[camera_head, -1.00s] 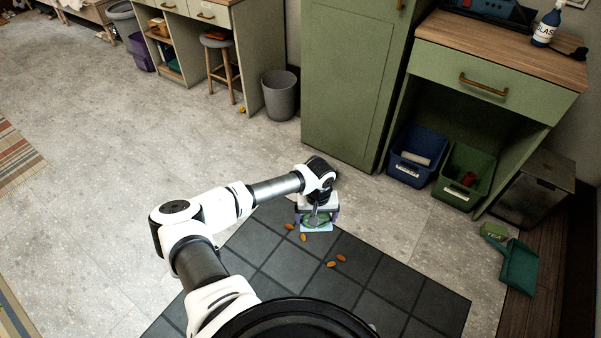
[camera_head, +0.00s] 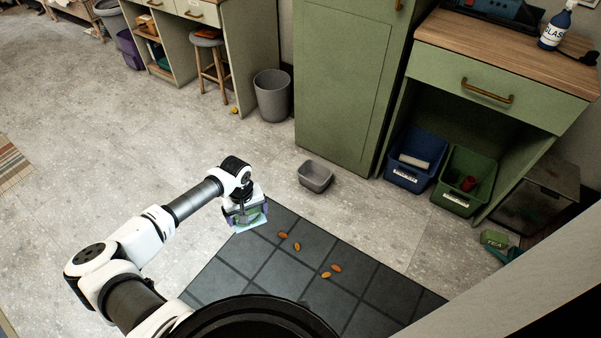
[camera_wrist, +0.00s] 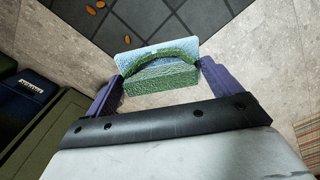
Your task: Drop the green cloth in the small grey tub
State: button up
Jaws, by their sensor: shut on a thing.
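My gripper (camera_head: 246,214) is shut on the green cloth (camera_wrist: 162,78) and holds it above the floor near the corner of the dark tiles. In the wrist view the cloth is folded, green with a pale blue part behind, between the two purple fingers of my gripper (camera_wrist: 160,87). In the head view the cloth (camera_head: 249,215) is partly hidden by the fingers. The small grey tub (camera_head: 315,178) stands on the floor in front of the green cabinet, right of and beyond my gripper. Its inside looks empty.
Several orange-brown pieces (camera_head: 297,246) lie on the dark tiles (camera_head: 275,272). A tall grey bin (camera_head: 272,97) stands left of the green cabinet (camera_head: 342,85). A blue bin (camera_head: 408,178) and a green bin (camera_head: 464,198) sit under the bench. The floor between gripper and tub is clear.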

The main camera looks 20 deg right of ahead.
aim_at(317, 182)
jog(key=i+l+u, duration=0.15)
jog(key=l, duration=0.25)
jog(key=l+u, duration=0.15)
jog(key=l, duration=0.25)
jog(key=i+l, duration=0.1)
jog(key=l, duration=0.35)
jog(key=i+l+u, duration=0.1)
jog(key=l, duration=0.3)
jog(key=i+l, duration=0.1)
jog(key=l, duration=0.35)
jog(key=i+l, duration=0.1)
jog(key=l, duration=0.35)
jog(key=u, duration=0.05)
